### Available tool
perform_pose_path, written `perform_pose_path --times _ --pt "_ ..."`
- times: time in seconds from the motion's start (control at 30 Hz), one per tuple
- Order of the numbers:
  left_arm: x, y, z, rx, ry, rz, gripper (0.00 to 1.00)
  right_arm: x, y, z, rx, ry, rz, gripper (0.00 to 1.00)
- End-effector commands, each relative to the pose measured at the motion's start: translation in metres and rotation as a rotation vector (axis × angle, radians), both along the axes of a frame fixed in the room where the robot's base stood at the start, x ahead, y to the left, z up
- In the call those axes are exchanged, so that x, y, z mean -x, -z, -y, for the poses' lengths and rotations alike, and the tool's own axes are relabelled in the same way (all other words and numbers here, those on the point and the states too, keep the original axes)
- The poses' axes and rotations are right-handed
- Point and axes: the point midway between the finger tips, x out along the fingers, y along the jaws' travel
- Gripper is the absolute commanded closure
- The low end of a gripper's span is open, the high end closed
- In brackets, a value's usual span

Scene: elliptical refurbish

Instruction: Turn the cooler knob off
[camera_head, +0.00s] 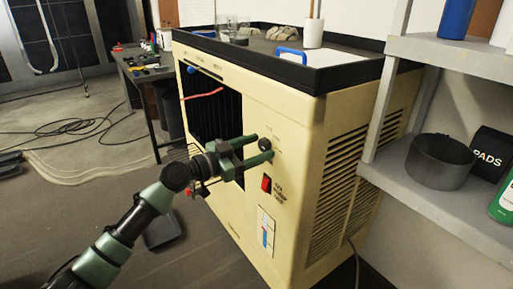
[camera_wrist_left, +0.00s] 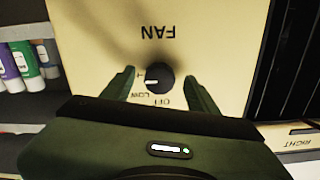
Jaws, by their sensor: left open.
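The cooler (camera_head: 300,130) is a cream box with a black grille. Its small round black fan knob (camera_head: 265,143) is on the front panel, above a red switch. In the left wrist view the knob (camera_wrist_left: 160,77) sits under an upside-down FAN label. Its white mark points left, near the LOW and HI side and away from OFF. My left gripper (camera_head: 263,147) is open, with its fingers on either side of the knob. In the wrist view both fingertips (camera_wrist_left: 158,76) show a gap to the knob. My right gripper is not in view.
A black tray top (camera_head: 340,75) covers the cooler, with a glass, a white cup and a blue-handled item. Grey shelves (camera_head: 440,200) with a dark pot (camera_head: 439,162) stand close on the right. A table (camera_head: 150,75) and floor cables are at the left.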

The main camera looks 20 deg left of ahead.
Motion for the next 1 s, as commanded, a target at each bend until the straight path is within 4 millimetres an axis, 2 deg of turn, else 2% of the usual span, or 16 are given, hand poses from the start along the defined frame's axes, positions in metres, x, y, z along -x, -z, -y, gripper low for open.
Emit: perform_pose_path --times 0.07,0.17,0.2,0.3,0.67,1.0 --pt "0.0001 0.0001 -0.0001 0.0 0.0 0.0 0.41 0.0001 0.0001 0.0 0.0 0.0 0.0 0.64" --pt "0.0001 0.0001 -0.0001 0.0 0.0 0.0 0.66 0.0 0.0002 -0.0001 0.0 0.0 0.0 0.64" --pt "0.0002 0.0 -0.0002 0.0 0.0 0.0 0.77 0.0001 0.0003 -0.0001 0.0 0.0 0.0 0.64" --pt "0.0002 0.0 -0.0002 0.0 0.0 0.0 1.0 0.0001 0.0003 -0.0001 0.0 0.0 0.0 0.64" --pt "0.0002 0.0 -0.0002 0.046 -0.001 -0.035 1.0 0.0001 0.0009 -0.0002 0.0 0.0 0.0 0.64" --pt "0.0003 -0.0008 -0.0001 0.245 -0.002 -0.188 1.0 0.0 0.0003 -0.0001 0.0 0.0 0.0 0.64"
